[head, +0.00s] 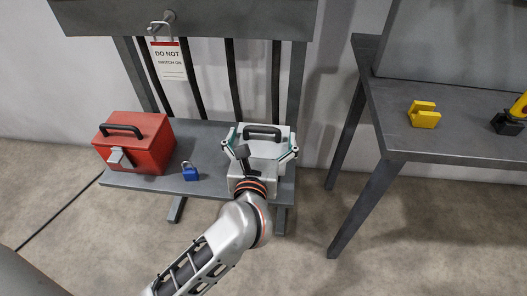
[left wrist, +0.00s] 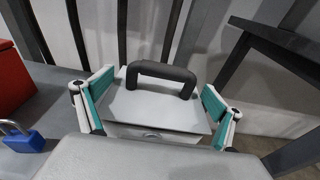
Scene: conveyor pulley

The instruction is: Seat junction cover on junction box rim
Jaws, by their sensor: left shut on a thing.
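The junction cover (head: 266,147) is a light grey lid with a black arched handle, at the right end of the grey bench. My left gripper (head: 262,141) is shut on it, with teal-padded fingers at its left and right sides. In the left wrist view, the cover (left wrist: 150,105) lies between the finger pads, its handle upright. A pale box-like part below the cover is mostly hidden by my wrist, so I cannot tell whether the cover touches the junction box rim. My right gripper is not in view.
A red box (head: 140,148) with a black handle and a blue padlock (head: 190,171) sit on the bench (head: 212,134) to the left. A "do not switch on" tag (head: 169,59) hangs behind. At right, a dark table (head: 450,138) holds a yellow block (head: 424,114).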

